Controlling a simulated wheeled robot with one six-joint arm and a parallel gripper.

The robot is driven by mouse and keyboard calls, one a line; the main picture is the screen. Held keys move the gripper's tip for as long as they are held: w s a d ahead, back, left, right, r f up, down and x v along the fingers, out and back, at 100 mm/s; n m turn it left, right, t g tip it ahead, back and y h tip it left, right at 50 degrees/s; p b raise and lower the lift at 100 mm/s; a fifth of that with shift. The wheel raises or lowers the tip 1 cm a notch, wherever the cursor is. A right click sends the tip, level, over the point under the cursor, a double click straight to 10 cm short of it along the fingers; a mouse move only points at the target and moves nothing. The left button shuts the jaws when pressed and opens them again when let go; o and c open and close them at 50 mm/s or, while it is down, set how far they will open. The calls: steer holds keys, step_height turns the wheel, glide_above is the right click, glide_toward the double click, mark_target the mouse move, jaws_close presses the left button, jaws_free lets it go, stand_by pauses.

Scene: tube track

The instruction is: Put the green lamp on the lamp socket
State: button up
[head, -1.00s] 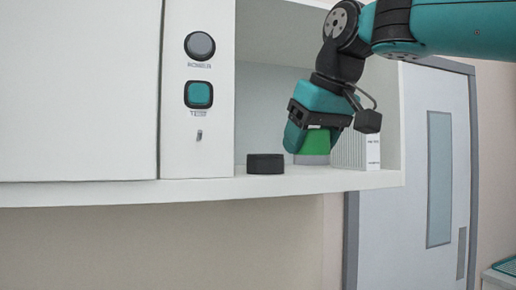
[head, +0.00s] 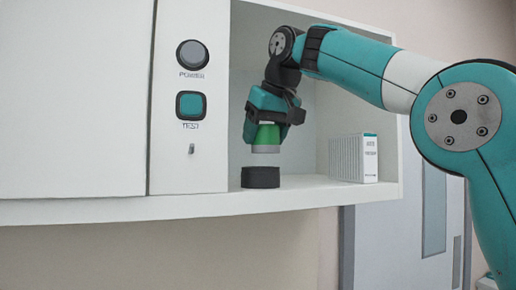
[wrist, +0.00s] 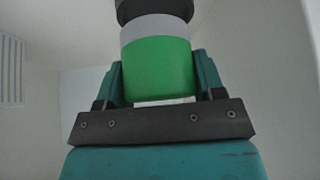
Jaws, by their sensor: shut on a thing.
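The green lamp (head: 266,138) is a green cylinder with a pale grey base, upright in my gripper (head: 265,128). My gripper is shut on its green part. The lamp socket (head: 261,177) is a short black cylinder on the shelf. In the head view the lamp is just above the socket, with a small gap showing between them. In the wrist view the lamp (wrist: 158,70) stands between the fingers (wrist: 160,85), and the dark socket (wrist: 153,10) shows beyond its grey base, roughly in line with it.
A white ribbed box (head: 353,158) stands on the shelf (head: 310,190) to the right. A panel (head: 190,150) with a grey round button, a teal square button and a small switch is left of the socket. The shelf between socket and box is clear.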

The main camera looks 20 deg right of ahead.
mark_target(258, 150)
steer(key=shift+w+a+r, duration=0.15)
steer(key=shift+w+r, duration=0.05)
steer(key=shift+w, duration=0.65)
steer(key=shift+w+a+f, duration=0.1)
steer(key=shift+w+f, duration=0.1)
steer(key=shift+w, duration=0.3)
step_height(258, 150, down, 4)
steer(key=b, duration=0.3)
steer(key=shift+r, duration=0.15)
steer(key=shift+c, duration=0.4)
steer(key=o, duration=1)
steer(key=shift+r, duration=0.1)
